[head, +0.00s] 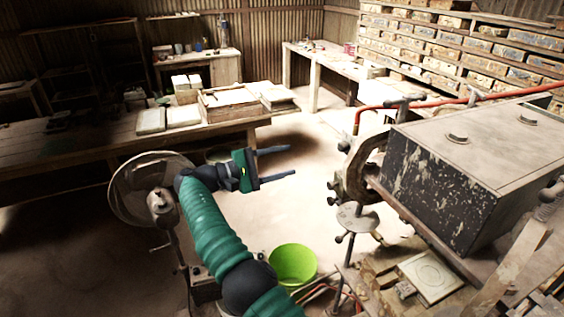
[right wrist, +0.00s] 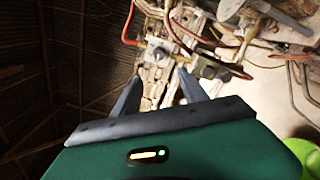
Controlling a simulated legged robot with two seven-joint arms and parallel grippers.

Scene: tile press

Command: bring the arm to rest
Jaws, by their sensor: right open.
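My right arm, green with dark joints, reaches up from the bottom of the head view. Its gripper (head: 277,166) is in mid-air near the middle, with two dark fingers spread apart and nothing between them. In the right wrist view the gripper (right wrist: 157,88) also shows its fingers apart, with machine parts behind them that look out of reach. My left gripper is not in either view.
A dark press box (head: 455,165) stands at the right. A lime-green bucket (head: 293,264) is on the floor below my gripper. A fan (head: 150,190) stands left of my arm. A wooden table (head: 80,150) with tiles is behind. Floor beyond the fingers is clear.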

